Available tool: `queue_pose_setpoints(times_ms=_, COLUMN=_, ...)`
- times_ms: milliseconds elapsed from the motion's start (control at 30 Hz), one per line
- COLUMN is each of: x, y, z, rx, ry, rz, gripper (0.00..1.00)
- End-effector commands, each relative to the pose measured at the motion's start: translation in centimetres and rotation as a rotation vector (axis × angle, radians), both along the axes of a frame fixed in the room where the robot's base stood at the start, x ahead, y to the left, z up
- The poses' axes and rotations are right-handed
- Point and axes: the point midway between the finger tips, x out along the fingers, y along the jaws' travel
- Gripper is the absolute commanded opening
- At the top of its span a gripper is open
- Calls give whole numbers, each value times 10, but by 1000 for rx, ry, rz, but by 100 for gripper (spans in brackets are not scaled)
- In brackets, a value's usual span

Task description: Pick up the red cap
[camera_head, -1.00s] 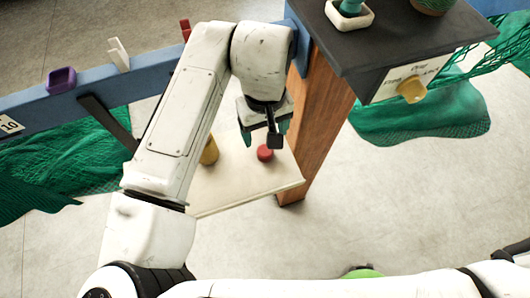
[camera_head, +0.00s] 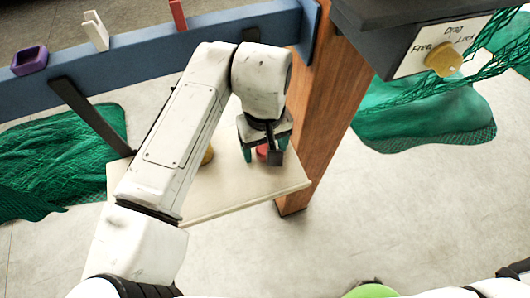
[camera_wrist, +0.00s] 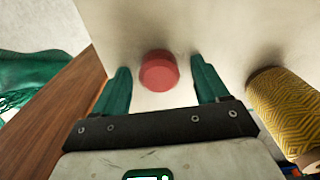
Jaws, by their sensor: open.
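The red cap (camera_wrist: 159,71) sits on a pale shelf board (camera_wrist: 190,28) in the wrist view. It lies between and slightly beyond the tips of my gripper's two green fingers (camera_wrist: 163,78), with clear space on both sides. My gripper is open and empty. In the head view, my gripper (camera_head: 264,157) is low over the shelf board (camera_head: 235,196), and the cap (camera_head: 263,152) is partly hidden behind it.
A yellow patterned spool (camera_wrist: 285,108) stands right of the gripper in the wrist view. A wooden post (camera_head: 318,120) borders the shelf. A dark box with a yellow knob (camera_head: 443,60) is above right. Green nets (camera_head: 425,115) hang nearby.

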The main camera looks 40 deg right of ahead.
Motion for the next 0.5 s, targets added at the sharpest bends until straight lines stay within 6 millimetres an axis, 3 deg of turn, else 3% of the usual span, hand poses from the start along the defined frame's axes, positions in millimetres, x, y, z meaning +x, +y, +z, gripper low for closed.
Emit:
queue_pose_setpoints(times_ms=167, x=0, y=0, z=1, rx=0, ry=0, rz=0, gripper=74)
queue_pose_setpoints(times_ms=500, x=0, y=0, z=1, rx=0, ry=0, rz=0, gripper=41)
